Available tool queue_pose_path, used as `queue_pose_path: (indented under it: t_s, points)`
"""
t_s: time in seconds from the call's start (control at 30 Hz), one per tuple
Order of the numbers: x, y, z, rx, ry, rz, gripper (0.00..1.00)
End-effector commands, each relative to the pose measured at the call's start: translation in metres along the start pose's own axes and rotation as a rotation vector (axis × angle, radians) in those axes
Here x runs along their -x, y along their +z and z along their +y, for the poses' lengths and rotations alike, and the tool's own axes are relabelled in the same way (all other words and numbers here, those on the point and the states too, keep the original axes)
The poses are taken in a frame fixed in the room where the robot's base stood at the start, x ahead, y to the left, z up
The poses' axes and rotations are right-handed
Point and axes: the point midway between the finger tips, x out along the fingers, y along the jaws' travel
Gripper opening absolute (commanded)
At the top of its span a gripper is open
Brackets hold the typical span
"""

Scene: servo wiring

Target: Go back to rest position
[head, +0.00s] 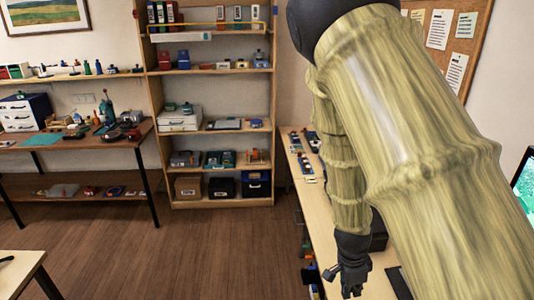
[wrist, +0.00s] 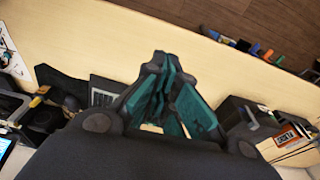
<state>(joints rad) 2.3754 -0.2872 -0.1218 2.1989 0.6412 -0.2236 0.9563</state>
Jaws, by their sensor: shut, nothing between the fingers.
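My gripper (head: 342,277) hangs at the end of my arm over the light wooden worktable (head: 324,225) on the right in the head view. My sleeved arm fills the right side of that view and hides much of the table. In the wrist view my gripper (wrist: 165,68) points at the pale tabletop (wrist: 130,35). Its dark and teal fingers are drawn together with nothing held between them.
In the wrist view a dark box (wrist: 240,122) lies right of my gripper, and a black item (wrist: 60,92) lies left. Small coloured tools (wrist: 255,47) line the table's far edge. In the head view a shelf (head: 210,137) stands behind open wooden floor (head: 160,240).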

Motion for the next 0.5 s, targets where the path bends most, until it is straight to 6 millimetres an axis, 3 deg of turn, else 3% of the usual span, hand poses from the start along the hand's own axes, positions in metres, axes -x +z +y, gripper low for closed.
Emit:
queue_pose_path:
  t_s: [0.5]
  points:
    - [-0.056, -0.005, 0.042, 0.237, 0.034, 0.028, 0.00]
